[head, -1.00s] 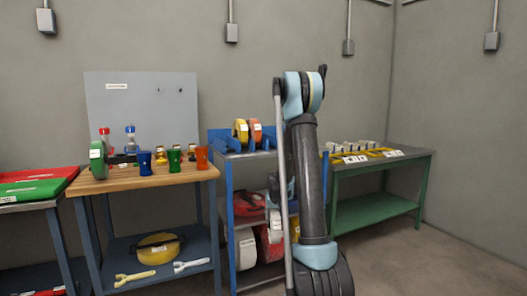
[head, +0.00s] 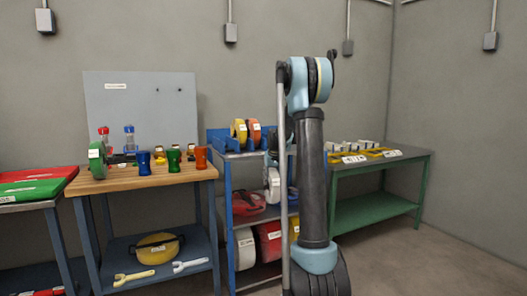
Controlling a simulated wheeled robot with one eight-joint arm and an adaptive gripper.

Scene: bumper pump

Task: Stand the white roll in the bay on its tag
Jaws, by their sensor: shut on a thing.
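The white roll (head: 272,184) hangs upright at the front of the blue shelf cart, below its top level. My gripper (head: 270,165) is shut on it from above, mostly hidden behind my arm. The roll's right side is also covered by my arm. The blue rack (head: 217,142) on top of the cart has bays holding a yellow roll (head: 239,131) and an orange roll (head: 255,133). Its right part is hidden behind my arm, so I cannot see the white roll's bay or tag there.
A larger white roll (head: 245,249) and a red roll (head: 269,241) stand on the cart's lower shelf. A red item (head: 246,202) lies on the middle shelf. A wooden bench (head: 150,177) with cups and a green roll (head: 97,160) is left, a green table (head: 415,158) right.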

